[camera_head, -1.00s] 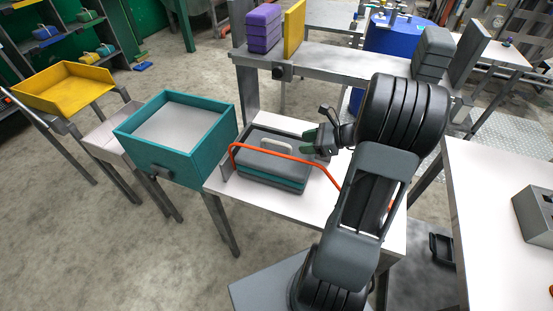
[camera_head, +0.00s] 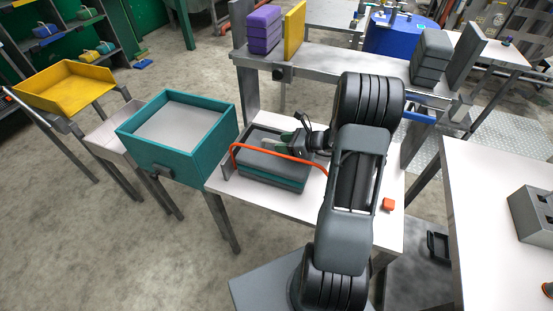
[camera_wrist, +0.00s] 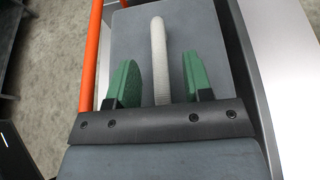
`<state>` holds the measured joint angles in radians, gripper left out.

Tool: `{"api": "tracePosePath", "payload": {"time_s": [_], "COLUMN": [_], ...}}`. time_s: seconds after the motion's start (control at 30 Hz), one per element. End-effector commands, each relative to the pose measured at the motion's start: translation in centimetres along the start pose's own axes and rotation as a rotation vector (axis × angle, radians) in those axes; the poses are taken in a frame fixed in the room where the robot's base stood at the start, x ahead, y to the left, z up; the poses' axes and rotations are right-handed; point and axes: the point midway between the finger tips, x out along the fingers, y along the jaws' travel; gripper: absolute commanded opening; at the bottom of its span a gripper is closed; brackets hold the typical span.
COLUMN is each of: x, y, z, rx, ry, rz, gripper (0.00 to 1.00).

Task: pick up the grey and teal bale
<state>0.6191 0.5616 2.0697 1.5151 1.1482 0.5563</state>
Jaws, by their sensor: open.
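The grey and teal bale (camera_head: 262,170) lies on the white table (camera_head: 222,187), within a frame with an orange bar. It has a pale handle on top, seen in the wrist view (camera_wrist: 160,55), with grey cloth around it. My gripper (camera_head: 296,137) is above the bale's top. In the wrist view my gripper (camera_wrist: 160,85) has its two green fingers apart, one on each side of the pale handle. The fingers look open and not touching the handle.
An orange bar (camera_head: 280,152) arches along the near side of the bale; it also shows at left in the wrist view (camera_wrist: 91,55). A teal tray (camera_head: 170,165) stands to the left. Purple bales (camera_head: 264,30) and grey bales (camera_head: 431,57) sit on the rear bench.

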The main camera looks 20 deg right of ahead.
Motion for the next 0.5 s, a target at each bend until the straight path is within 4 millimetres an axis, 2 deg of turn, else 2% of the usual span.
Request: {"api": "tracePosePath", "payload": {"time_s": [0.13,0.4,0.5], "x": [1.14,1.34,1.32], "y": [0.04,0.01,0.01], "z": [0.01,-0.03,-0.02], "rx": [0.000,0.000,0.000], "ry": [0.000,0.000,0.000], "rz": [0.001,-0.001,-0.001], "gripper": [0.46,0.46,0.38]}}
